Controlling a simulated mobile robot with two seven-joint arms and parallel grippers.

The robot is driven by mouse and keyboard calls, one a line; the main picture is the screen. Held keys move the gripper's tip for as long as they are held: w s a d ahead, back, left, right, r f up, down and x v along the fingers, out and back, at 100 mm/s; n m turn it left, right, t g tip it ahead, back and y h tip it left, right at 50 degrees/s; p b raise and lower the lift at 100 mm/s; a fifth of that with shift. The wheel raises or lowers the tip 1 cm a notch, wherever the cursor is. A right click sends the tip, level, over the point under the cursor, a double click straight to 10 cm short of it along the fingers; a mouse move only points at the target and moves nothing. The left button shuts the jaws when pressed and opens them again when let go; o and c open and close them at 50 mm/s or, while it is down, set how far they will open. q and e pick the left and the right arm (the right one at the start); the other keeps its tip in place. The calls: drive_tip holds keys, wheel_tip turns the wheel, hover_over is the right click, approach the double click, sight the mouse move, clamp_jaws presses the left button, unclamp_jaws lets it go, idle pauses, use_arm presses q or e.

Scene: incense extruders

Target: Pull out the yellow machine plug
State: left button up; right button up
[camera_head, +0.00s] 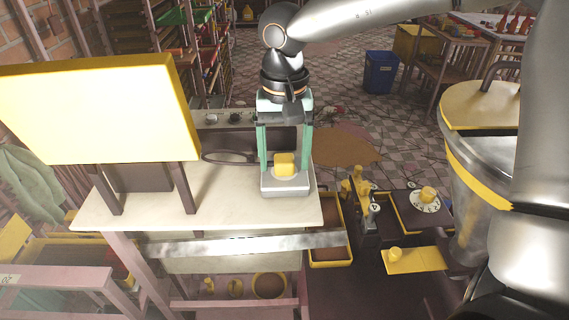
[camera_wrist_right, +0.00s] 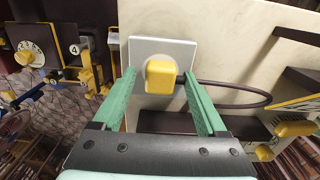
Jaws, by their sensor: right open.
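The yellow machine plug (camera_head: 284,160) is a rounded yellow block seated on a pale grey square socket plate (camera_head: 287,189) near the right end of the cream worktop. My right gripper (camera_head: 284,172) comes down from above with its two green fingers open, one on each side of the plug. In the right wrist view the plug (camera_wrist_right: 161,76) lies between the spread fingers (camera_wrist_right: 158,80), with visible gaps on both sides. A dark cable (camera_wrist_right: 250,97) loops away from the plug's side. My left gripper is not in view.
A large yellow-framed panel (camera_head: 98,108) stands on dark legs at the left of the worktop (camera_head: 240,205). Right of it are a yellow-rimmed tray (camera_head: 331,262), a numbered dial (camera_head: 425,203) and a metal drum with a yellow lid (camera_head: 480,106). A blue bin (camera_head: 380,74) stands behind.

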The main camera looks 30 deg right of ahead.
sight(284, 158)
idle(0.5)
clamp_jaws()
idle(0.6)
drive_tip(key=shift+r, duration=0.15)
drive_tip(key=shift+r+p, duration=2.1)
drive_tip(key=shift+r, duration=0.8)
